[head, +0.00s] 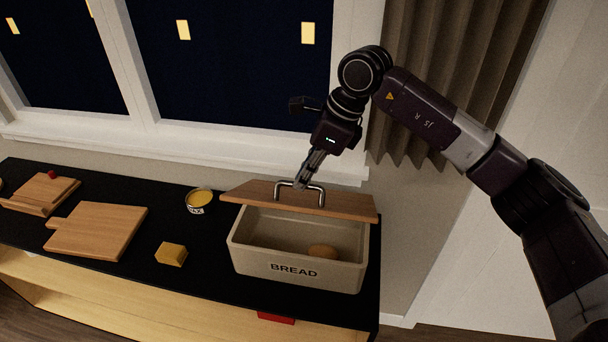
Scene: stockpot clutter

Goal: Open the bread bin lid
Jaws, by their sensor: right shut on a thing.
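The cream bread bin (296,270), marked BREAD, stands at the right end of the black counter. Its wooden lid (346,206) is raised and lies toward the bin's back edge, so the front of the bin is open. A brown loaf or roll (322,252) shows inside. My right gripper (301,184) is shut on the metal lid handle (283,189) from above. Whether the lid's rear edge touches the bin is hidden. My left gripper is not in view.
Left of the bin on the black counter (120,187) are a yellow block (171,254), a small bowl with yellow contents (198,202), a cutting board (98,230) and a wooden piece with a red knob (42,192). A window and curtain (450,70) stand behind.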

